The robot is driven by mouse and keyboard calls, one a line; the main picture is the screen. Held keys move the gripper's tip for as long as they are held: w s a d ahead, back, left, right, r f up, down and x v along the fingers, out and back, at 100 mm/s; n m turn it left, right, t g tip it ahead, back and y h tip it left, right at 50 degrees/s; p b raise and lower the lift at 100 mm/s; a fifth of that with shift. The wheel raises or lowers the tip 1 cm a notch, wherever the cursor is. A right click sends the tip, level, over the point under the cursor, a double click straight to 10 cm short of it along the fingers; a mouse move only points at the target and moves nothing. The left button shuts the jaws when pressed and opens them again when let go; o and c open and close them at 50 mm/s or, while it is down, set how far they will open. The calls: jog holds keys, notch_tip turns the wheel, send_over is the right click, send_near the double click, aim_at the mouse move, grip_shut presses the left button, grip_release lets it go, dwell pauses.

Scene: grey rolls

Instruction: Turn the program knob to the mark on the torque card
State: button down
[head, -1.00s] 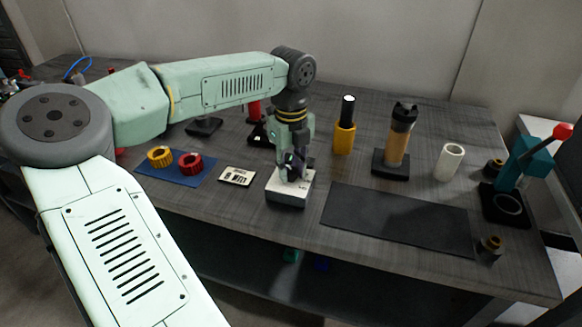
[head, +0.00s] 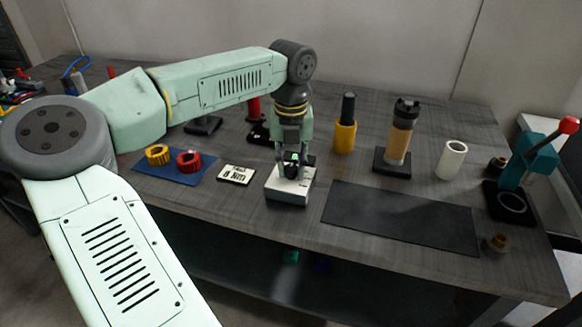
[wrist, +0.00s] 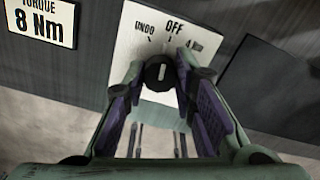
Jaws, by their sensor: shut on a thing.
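A white box with the black program knob (wrist: 158,72) stands on the bench, and the box (head: 287,197) also shows in the head view. Its printed face (wrist: 130,45) reads UNDO at left, OFF at top and 4 at right; marks further round are hidden by my fingers. The knob's white pointer line stands nearly upright, towards OFF. My gripper (head: 294,166) points down over the box and is shut on the knob, with one purple-padded finger on each side. The torque card (wrist: 42,18) reads 8 Nm and lies flat left of the box (head: 236,174).
A blue mat (head: 148,176) with a yellow ring (head: 158,155) and a red ring (head: 189,161) lies left of the card. A dark mat (head: 400,217) lies right of the box. Behind it stand a yellow holder (head: 345,137), a tan cylinder (head: 397,146) and a white tube (head: 451,160).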

jog(key=m, duration=0.6)
jog(key=shift+d+m+b, duration=0.1)
jog(key=shift+m+b, duration=0.2)
jog(key=shift+b, duration=0.1)
jog(key=m, duration=1.2)
jog(key=shift+m, duration=0.4)
jog(key=m, duration=0.5)
jog(key=shift+m, duration=0.4)
jog(key=c, duration=1.3)
grip_release()
jog(key=shift+r, duration=0.1)
